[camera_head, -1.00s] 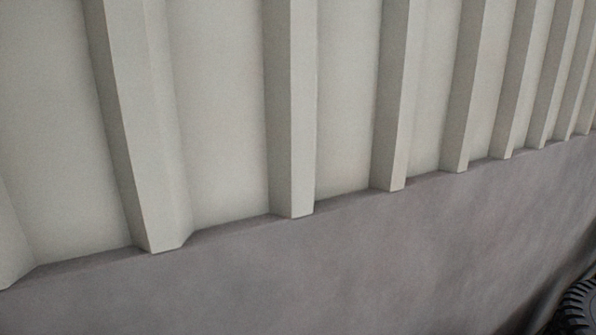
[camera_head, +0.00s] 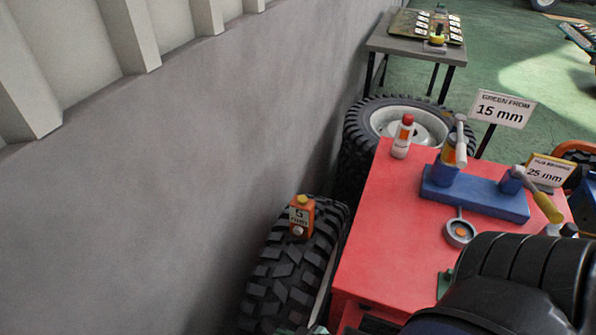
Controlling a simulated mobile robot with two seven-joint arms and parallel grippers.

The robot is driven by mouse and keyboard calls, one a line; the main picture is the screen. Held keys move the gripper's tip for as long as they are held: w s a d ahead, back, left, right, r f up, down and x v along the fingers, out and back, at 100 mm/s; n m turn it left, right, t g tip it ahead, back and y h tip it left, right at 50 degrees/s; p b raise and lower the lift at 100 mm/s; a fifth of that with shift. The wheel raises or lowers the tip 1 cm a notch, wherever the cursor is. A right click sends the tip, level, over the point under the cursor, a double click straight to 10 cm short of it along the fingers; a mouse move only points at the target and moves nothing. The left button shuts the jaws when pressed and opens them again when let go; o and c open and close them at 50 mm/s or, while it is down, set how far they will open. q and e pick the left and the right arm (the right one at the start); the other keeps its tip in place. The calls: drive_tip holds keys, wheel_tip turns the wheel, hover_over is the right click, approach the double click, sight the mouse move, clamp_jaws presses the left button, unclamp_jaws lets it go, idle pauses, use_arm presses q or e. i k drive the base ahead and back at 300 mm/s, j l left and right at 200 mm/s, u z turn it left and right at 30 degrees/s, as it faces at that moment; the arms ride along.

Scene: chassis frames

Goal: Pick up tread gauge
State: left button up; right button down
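The tyre stands between the grey wall and the red table (camera_head: 385,250). Neither of my grippers can be made out in the head view. A dark, ribbed arm part fills the lower right corner and hides part of the red table.
A blue holder (camera_head: 483,199) with upright tools, a red-capped white bottle (camera_head: 402,137) and a round grey item (camera_head: 460,233) stand on the table. Signs read 15 mm (camera_head: 500,109) and 25 mm (camera_head: 546,172). Another tyre (camera_head: 352,139) and a grey table (camera_head: 411,48) are behind.

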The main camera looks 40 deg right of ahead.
sight(303, 216)
drive_tip(key=z, duration=1.3)
